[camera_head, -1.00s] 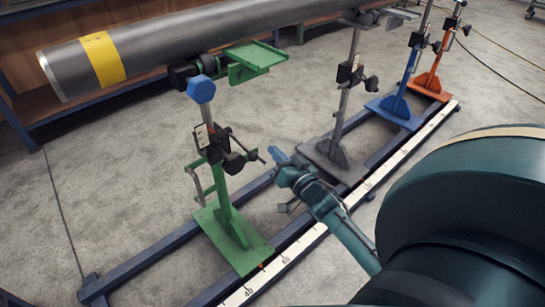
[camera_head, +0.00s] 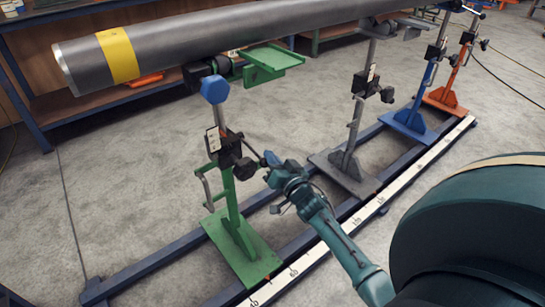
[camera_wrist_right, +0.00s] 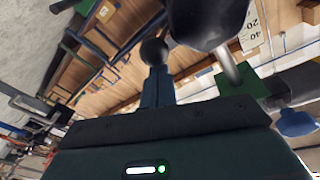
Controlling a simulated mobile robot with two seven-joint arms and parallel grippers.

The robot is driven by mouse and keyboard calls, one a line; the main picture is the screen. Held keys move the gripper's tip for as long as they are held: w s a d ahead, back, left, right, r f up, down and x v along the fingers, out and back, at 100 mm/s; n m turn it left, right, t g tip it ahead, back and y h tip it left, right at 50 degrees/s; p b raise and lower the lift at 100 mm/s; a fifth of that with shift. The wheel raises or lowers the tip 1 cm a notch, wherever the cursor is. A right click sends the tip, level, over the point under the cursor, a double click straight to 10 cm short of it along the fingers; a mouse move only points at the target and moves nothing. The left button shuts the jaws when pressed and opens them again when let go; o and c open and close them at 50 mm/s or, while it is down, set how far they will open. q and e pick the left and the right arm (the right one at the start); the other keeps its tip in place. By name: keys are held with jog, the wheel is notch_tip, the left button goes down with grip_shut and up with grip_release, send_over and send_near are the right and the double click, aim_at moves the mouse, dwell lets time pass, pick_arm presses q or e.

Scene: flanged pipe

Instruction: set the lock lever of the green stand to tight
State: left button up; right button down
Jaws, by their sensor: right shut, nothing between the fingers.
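The green stand (camera_head: 236,222) stands on the rail frame under the near end of the pipe, with a black clamp block on its post. The lock lever (camera_head: 253,152), a thin dark rod, slants down and right from the block. A dark round knob (camera_head: 246,168) hangs beside it. My right gripper (camera_head: 270,161) is shut and empty, its blue fingertips right at the lever's outer end. In the right wrist view a dark ball (camera_wrist_right: 154,50) shows just beyond the shut fingers (camera_wrist_right: 157,88); I cannot tell whether they touch. My left gripper is out of view.
The grey pipe (camera_head: 200,42) with a yellow band lies across the stands. Grey (camera_head: 345,170), blue (camera_head: 410,122) and orange (camera_head: 446,100) stands are farther along the rail. A white scale strip (camera_head: 400,175) runs along the rail. Floor left of the green stand is clear.

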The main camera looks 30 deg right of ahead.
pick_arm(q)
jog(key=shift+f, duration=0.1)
pick_arm(e)
jog(key=shift+f, duration=0.1)
